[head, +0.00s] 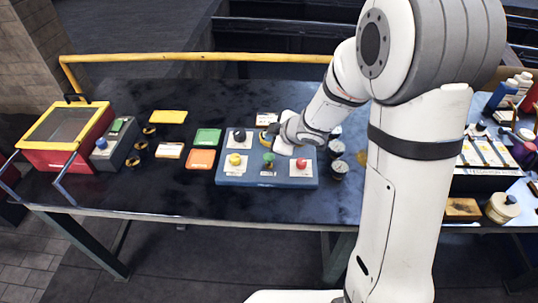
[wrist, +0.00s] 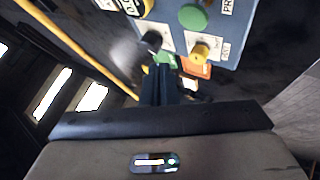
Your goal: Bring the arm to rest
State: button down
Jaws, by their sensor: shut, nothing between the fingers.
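My arm reaches over the dark table (head: 90,125) in the head view. My gripper (head: 274,129) is above the back part of the blue-grey panel (head: 300,182). The wrist view shows my dark fingers (wrist: 160,72) together, with nothing between them. The panel's green knob (wrist: 193,17), yellow knob (wrist: 200,50) and black knob (wrist: 151,40) show beyond the fingertips. In the wrist view the fingertips appear close to the black knob; I cannot tell whether they touch it. My wrist hides some of the panel's back right part in the head view.
The red knob (head: 301,163) stands on the panel's right. Round gauges (head: 339,168) stand right of it. Coloured cards (head: 201,159), a grey box (head: 113,150) and a red and yellow bin (head: 55,157) are to the left. A yellow rail (head: 200,57) runs along the back. Bottles (head: 502,95) crowd the right.

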jog(key=s+d+r+m+h, duration=0.4)
jog(key=d+r+m, duration=0.15)
jog(key=d, duration=0.25)
jog(key=s+d+r+m+h, duration=0.3)
jog(key=s+d+r+m, duration=0.15)
jog(key=d+r, duration=0.2)
jog(key=s+r+m+g+y, duration=0.1)
jog(key=s+m+g, duration=0.2)
jog(key=s, duration=1.4)
jog(key=d+m, duration=0.1)
jog(key=m, duration=0.3)
jog(key=shift+s+r+g, duration=0.15)
jog(key=shift+s+g, duration=0.1)
jog(key=shift+g, duration=0.05)
